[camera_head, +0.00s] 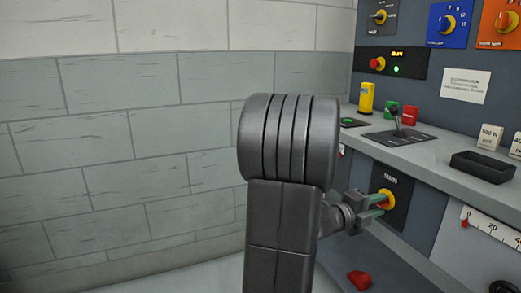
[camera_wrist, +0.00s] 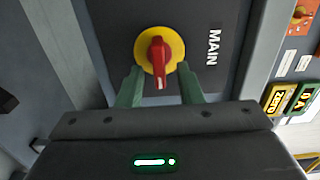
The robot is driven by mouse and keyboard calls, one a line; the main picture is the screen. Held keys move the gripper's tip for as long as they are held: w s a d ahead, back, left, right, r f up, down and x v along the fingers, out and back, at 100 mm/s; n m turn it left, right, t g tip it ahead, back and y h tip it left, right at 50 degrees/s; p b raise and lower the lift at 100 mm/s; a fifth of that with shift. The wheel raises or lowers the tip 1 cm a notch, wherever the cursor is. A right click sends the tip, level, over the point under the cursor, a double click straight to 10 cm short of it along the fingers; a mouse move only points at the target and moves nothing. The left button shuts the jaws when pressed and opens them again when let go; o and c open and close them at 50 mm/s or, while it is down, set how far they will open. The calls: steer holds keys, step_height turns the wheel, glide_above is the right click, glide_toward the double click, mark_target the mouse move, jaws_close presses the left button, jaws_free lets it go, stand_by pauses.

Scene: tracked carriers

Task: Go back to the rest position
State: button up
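My gripper (camera_head: 376,205) is in front of a dark panel (camera_head: 401,182) on the console's lower front. A rotary switch with a red handle on a yellow disc (camera_head: 386,198) is mounted on that panel. In the wrist view the same switch (camera_wrist: 158,52) sits beside the label MAIN (camera_wrist: 213,47). My gripper's two green fingers (camera_wrist: 160,88) stand apart on either side of the red handle, with a gap on each side. The gripper is open and holds nothing. In the head view my arm hides part of the console's left side.
The console shelf (camera_head: 440,150) carries a joystick (camera_head: 398,125), a yellow cylinder (camera_head: 366,97), a black tray (camera_head: 483,166) and small labelled blocks. A red object (camera_head: 359,280) lies low beside my arm. A grey block wall (camera_head: 120,150) stands at left.

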steer(key=n, duration=0.4)
steer(key=shift+a+r+n+p, duration=0.2)
steer(key=shift+r+n+p, duration=0.1)
steer(key=shift+n, duration=0.1)
steer(key=n+p, duration=0.1)
steer(key=n, duration=0.1)
steer(key=n+p, duration=0.1)
steer(key=n, duration=0.1)
steer(key=shift+w+r, duration=0.15)
steer(key=shift+a, duration=0.15)
